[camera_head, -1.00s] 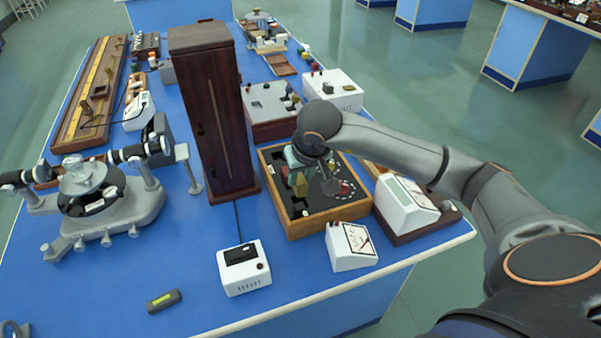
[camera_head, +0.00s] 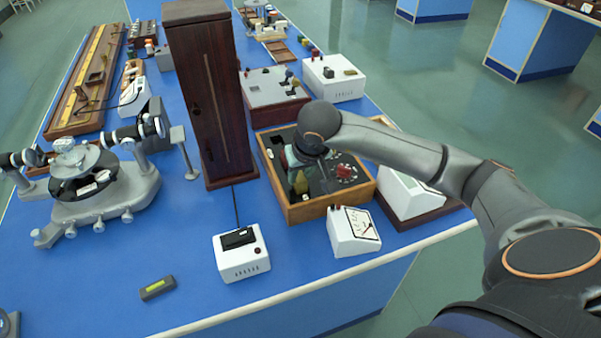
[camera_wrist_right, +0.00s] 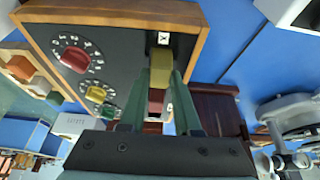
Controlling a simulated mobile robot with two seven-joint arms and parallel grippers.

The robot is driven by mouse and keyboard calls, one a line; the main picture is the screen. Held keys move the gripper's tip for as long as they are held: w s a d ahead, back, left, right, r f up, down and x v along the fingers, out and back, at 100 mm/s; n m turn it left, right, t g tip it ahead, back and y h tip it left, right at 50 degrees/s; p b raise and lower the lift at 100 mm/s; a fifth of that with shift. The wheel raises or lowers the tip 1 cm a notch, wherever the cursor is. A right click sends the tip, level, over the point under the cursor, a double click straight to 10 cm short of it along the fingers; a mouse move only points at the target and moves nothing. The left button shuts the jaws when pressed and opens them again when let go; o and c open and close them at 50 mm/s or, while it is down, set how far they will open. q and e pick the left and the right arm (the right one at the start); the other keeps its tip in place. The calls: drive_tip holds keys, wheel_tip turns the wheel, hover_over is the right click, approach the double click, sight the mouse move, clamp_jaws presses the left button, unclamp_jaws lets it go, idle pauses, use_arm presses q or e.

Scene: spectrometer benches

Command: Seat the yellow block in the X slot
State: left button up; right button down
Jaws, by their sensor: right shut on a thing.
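The yellow block (camera_wrist_right: 160,66) is between the two green fingers of my right gripper (camera_wrist_right: 160,80), which is shut on it. In the head view the block (camera_head: 300,184) shows small below my right gripper (camera_head: 300,164), over the left part of the wooden-framed box (camera_head: 331,205). In the wrist view the white X label (camera_wrist_right: 163,39) is on the black panel, just beyond the block's end. The X slot itself is hidden by the block and fingers. I cannot tell whether the block touches the panel. My left gripper is not in view.
The panel carries a red dial (camera_wrist_right: 76,54), a yellow dial (camera_wrist_right: 96,93) and a green knob (camera_wrist_right: 109,111). A tall dark wooden cabinet (camera_head: 208,100) stands left of the box. White meters (camera_head: 352,231) and (camera_head: 241,253) stand in front.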

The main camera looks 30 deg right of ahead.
drive_tip(key=c, duration=0.5)
unclamp_jaws()
drive_tip(key=shift+c, duration=0.2)
drive_tip(key=v, duration=1.2)
drive_tip(key=shift+s+r, duration=0.15)
drive_tip(key=shift+r, duration=0.05)
